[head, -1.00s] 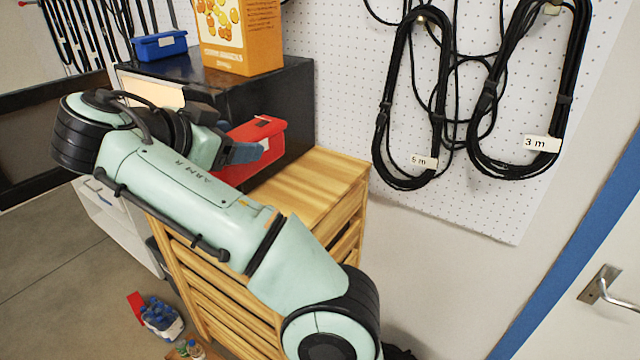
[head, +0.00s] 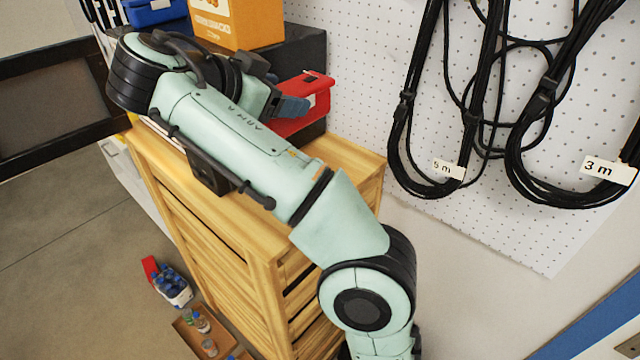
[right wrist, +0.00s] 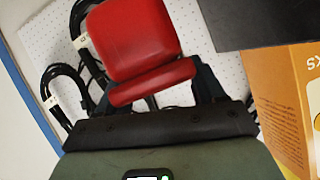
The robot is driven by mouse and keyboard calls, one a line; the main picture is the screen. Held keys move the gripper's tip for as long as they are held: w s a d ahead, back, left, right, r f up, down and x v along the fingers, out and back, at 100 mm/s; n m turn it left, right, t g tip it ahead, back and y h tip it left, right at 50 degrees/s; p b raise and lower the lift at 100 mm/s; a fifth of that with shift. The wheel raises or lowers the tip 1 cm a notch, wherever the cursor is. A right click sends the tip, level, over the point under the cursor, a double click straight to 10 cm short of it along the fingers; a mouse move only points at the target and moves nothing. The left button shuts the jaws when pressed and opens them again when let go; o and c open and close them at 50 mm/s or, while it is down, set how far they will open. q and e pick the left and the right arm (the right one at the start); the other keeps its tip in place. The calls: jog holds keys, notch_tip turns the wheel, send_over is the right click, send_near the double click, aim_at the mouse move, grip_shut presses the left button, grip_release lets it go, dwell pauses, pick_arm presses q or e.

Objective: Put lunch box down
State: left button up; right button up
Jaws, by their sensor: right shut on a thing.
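The red lunch box (head: 300,108) is above the wooden drawer unit's top, beside the dark cabinet. Part of it is hidden behind my right arm in the head view. My right gripper (head: 291,106) is shut on it. In the right wrist view the lunch box (right wrist: 137,40) sits between the two dark fingers of the right gripper (right wrist: 152,90). I cannot tell whether its underside touches the wood. My left gripper is not in view.
The wooden drawer unit (head: 345,160) has clear top space at its right and front. An orange carton (head: 237,22) and a blue case (head: 150,10) stand on the dark cabinet (head: 308,50). Cable coils (head: 430,190) hang on the pegboard.

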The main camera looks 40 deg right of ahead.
jog(key=shift+d, duration=0.2)
jog(key=shift+w+f, duration=0.1)
jog(key=shift+f, duration=0.25)
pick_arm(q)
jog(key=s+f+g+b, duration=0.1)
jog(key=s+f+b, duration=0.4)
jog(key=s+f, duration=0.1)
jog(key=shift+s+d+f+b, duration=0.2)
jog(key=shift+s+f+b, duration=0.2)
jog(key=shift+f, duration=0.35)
pick_arm(e)
jog(key=shift+a+f, duration=0.1)
jog(key=shift+f, duration=9.45)
